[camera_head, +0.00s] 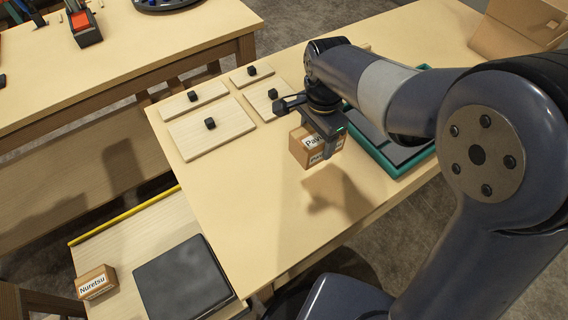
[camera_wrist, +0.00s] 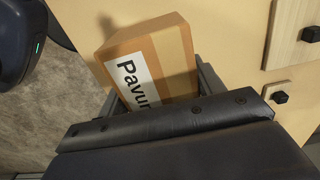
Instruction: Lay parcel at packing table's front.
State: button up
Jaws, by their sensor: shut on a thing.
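A small brown cardboard parcel (camera_head: 303,149) with a white label starting "Pavu" is held in my gripper (camera_head: 322,146). It also shows in the wrist view (camera_wrist: 150,65), tilted between the two fingers of my gripper (camera_wrist: 158,95). The fingers are shut on its sides. The parcel hangs above the light wooden packing table (camera_head: 230,235), and its shadow falls on the bare top below. The parcel's far side is hidden.
Several wooden boards with black knobs (camera_head: 211,129) lie at the table's back left. A teal-rimmed tray (camera_head: 385,160) is right of the parcel, partly behind my arm. An open carton (camera_head: 515,35) stands far right. A "Nuretsu" box (camera_head: 96,283) and a dark pad (camera_head: 183,279) lie on a lower surface. The table's near left is clear.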

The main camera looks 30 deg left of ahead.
notch_tip(320, 180, down, 10)
jog(key=shift+w+a+r, duration=0.1)
dwell(0.4)
jog(key=o, duration=1.3)
jog(key=shift+f, duration=0.2)
jog(key=shift+r, duration=0.1)
notch_tip(320, 180, up, 12)
jog(key=shift+r, duration=0.1)
